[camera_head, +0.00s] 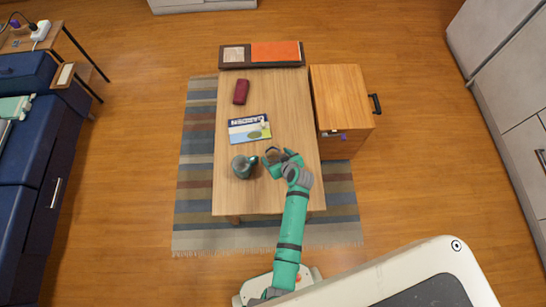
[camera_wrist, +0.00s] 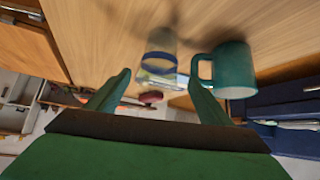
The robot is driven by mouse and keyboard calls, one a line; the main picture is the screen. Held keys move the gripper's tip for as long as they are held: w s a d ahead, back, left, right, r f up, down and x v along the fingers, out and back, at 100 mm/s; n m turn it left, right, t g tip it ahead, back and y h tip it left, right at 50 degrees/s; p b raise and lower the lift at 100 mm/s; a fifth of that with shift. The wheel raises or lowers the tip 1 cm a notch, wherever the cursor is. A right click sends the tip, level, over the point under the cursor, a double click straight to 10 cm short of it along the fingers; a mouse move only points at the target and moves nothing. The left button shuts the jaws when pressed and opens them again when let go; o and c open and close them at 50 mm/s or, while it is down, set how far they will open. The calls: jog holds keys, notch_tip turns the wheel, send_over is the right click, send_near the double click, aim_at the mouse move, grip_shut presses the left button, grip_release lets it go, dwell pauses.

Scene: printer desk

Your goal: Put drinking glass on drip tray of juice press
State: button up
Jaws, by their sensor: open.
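The drinking glass (camera_wrist: 161,46) is clear with a blue band and stands on the wooden table (camera_head: 288,110). In the wrist view it is ahead of the gap between my fingertips; whether it is inside the gap I cannot tell. In the head view the glass is hard to make out beside my gripper. My gripper (camera_head: 278,157) is open and low over the table; its two green fingers (camera_wrist: 160,82) are spread apart with nothing clamped. I cannot make out a juice press or drip tray in either view.
A teal mug (camera_wrist: 235,70) stands close beside the glass; the head view shows a dark green-grey vessel (camera_head: 241,168) left of my gripper. A magazine (camera_head: 249,129) and a dark red case (camera_head: 241,92) lie farther back. A wooden drawer cabinet (camera_head: 340,95) adjoins the table's right side.

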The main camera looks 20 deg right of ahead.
aim_at(270, 150)
jog(key=shift+d+x, duration=0.2)
jog(key=shift+x, duration=2.5)
jog(key=c, duration=1.3)
jog(key=shift+c, duration=0.4)
jog(key=shift+r, duration=0.1)
